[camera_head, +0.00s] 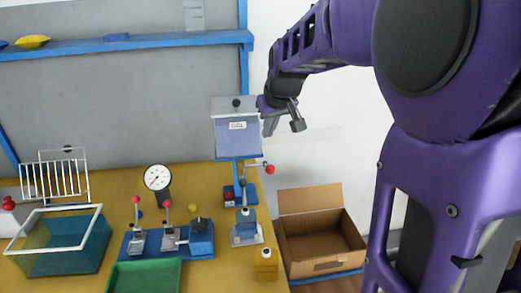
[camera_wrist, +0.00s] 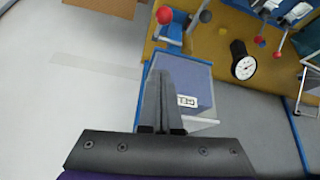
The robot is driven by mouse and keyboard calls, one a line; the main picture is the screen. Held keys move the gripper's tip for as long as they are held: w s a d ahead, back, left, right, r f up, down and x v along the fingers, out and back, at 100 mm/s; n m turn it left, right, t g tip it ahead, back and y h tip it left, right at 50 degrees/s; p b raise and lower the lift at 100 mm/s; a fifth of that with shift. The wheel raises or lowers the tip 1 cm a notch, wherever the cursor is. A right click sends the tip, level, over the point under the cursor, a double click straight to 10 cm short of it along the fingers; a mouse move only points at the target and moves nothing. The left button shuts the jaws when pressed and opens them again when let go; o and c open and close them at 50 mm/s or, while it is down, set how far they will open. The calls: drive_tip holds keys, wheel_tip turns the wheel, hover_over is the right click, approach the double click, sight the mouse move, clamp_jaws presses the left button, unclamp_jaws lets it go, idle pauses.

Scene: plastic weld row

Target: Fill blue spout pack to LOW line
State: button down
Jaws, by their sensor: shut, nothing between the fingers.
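The dispenser tank (camera_head: 238,135), a blue-grey box with a white label, stands on a blue post at the back right of the bench; it also shows in the wrist view (camera_wrist: 190,90). A lever with a red ball (camera_head: 269,169) sticks out below it; the ball shows in the wrist view (camera_wrist: 164,15). Under the tank stands a small grey-blue pouch-like item (camera_head: 245,230), possibly the blue spout pack; no LOW line or fill level can be made out. My gripper (camera_head: 283,128) is shut and empty, beside the tank's right side. Its fingers meet in the wrist view (camera_wrist: 160,100).
A yellow container (camera_head: 265,262) with a white top stands at the bench's front right. An open cardboard box (camera_head: 320,242) is right of the bench. A blue clamp fixture (camera_head: 170,243), dial gauge (camera_head: 157,178), green tray (camera_head: 145,278) and teal tub (camera_head: 65,262) occupy the left.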

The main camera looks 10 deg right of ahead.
sight(268, 166)
drive_tip(key=f, duration=0.6)
drive_tip(key=w+f, duration=0.1)
drive_tip(key=f, duration=0.2)
drive_tip(key=shift+d+f, duration=0.1)
drive_tip(key=shift+f, duration=0.05)
drive_tip(key=shift+f+b, duration=0.2)
drive_tip(key=shift+b, duration=0.35)
drive_tip(key=shift+f+b, duration=0.2)
drive_tip(key=shift+b, duration=0.2)
drive_tip(key=shift+s+r+t, duration=0.1)
drive_tip(key=shift+r+t, duration=0.05)
drive_tip(key=shift+t, duration=0.25)
drive_tip(key=shift+b, duration=0.4)
